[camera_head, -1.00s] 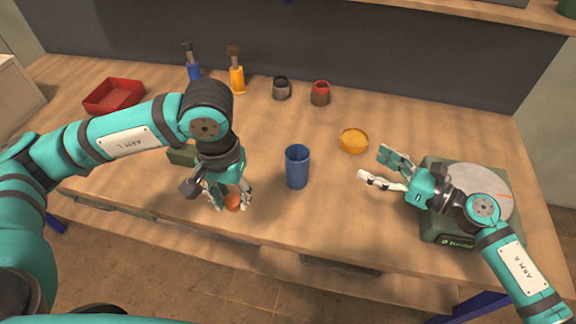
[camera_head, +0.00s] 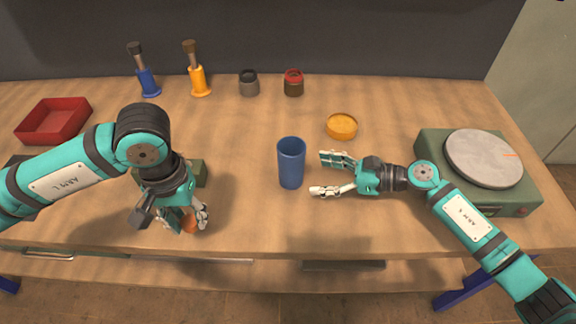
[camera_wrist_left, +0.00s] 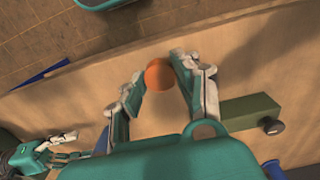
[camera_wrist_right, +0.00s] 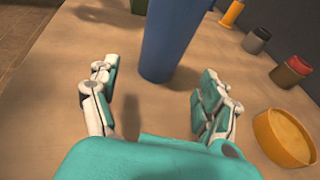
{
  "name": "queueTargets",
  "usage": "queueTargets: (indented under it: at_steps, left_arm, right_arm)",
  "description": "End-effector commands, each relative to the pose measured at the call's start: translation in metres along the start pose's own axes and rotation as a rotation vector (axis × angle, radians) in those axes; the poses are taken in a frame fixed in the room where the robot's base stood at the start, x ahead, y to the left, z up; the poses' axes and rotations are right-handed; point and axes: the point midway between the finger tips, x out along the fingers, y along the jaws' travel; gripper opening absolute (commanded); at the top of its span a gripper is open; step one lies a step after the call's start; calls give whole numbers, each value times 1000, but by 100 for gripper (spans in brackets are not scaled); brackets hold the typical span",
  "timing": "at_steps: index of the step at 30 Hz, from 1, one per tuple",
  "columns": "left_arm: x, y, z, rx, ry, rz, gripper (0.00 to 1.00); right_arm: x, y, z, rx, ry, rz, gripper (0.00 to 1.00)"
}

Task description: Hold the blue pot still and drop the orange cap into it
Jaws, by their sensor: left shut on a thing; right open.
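The blue pot (camera_head: 291,165) stands upright on the table near the middle; it also shows in the right wrist view (camera_wrist_right: 172,40). My right gripper (camera_head: 324,174) is open just to the right of the pot, its fingers pointing at it and spread to either side, with a small gap between tips and pot. The small round orange cap (camera_wrist_left: 158,74) is between the fingertips of my left gripper (camera_head: 189,222), which is shut on it near the table's front edge, left of the pot. In the head view the fingers partly cover the cap.
A yellow-orange round dish (camera_head: 342,127) lies behind my right gripper. A green scale-like device (camera_head: 520,196) stands at the right. A green block (camera_wrist_left: 250,112) is beside my left gripper. A red tray (camera_head: 55,122), bottles and jars stand further back. Table between left gripper and pot is clear.

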Motion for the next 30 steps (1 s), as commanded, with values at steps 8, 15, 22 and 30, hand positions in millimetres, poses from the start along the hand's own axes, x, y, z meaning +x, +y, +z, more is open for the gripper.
queueTargets:
  at_steps: [8,15,22,30]
  left_arm:
    - [4,0,0,0,-1,0,20]
    - [12,0,0,0,0,0,20]
    - [14,0,0,0,0,0,20]
    - [13,0,0,0,0,0,20]
  right_arm:
    - [44,0,-2,-2,-2,1,80]
    - [67,0,-1,-1,-2,0,80]
    - [74,0,0,0,0,-1,80]
    - [74,0,0,0,0,-1,72]
